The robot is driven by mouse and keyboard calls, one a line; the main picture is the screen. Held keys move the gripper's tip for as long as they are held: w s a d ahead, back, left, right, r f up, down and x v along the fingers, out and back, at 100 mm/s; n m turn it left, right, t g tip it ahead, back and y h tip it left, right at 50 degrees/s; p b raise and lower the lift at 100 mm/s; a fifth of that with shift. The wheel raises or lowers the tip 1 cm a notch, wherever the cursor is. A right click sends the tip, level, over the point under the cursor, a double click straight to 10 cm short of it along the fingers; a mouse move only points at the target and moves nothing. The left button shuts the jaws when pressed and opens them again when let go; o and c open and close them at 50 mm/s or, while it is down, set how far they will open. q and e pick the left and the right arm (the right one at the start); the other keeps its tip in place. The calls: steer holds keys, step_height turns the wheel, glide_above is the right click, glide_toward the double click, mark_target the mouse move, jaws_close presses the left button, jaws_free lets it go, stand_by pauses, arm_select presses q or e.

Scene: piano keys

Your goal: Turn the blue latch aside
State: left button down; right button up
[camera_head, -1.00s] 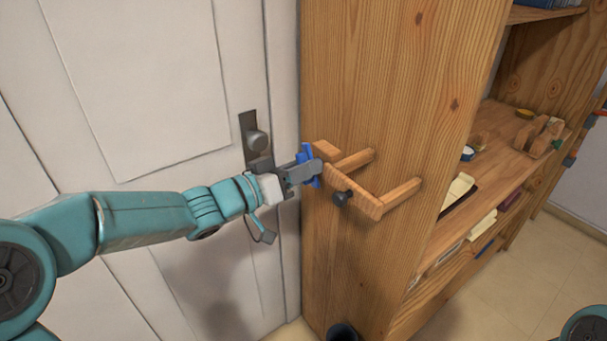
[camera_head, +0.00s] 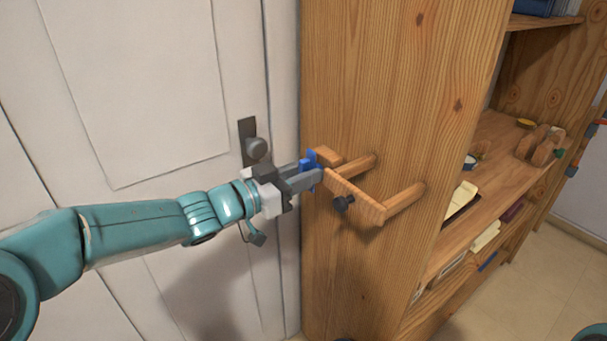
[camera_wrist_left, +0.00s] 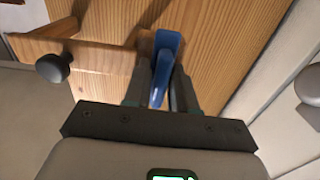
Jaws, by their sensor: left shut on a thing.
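The blue latch (camera_head: 308,159) is at the left end of a wooden bracket (camera_head: 354,193) on the side of the wooden shelf unit. My left gripper (camera_head: 316,176) reaches it from the left and is shut on it. In the left wrist view, the blue latch (camera_wrist_left: 163,66) stands between the two fingers of my left gripper (camera_wrist_left: 160,88), and its upper end sticks out past them. The fingers hide part of the latch in the head view. My right gripper is in neither view.
A dark round knob (camera_head: 343,203) sits on the bracket; it also shows in the left wrist view (camera_wrist_left: 53,67). A white door (camera_head: 150,90) with a grey handle (camera_head: 256,148) stands behind my left arm. Shelves with small items (camera_head: 540,143) are at the right.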

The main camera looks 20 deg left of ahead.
arm_select(q)
steer(key=c, duration=1.1)
jaws_free()
steer(key=shift+c, duration=0.2)
steer(key=shift+s, duration=0.15)
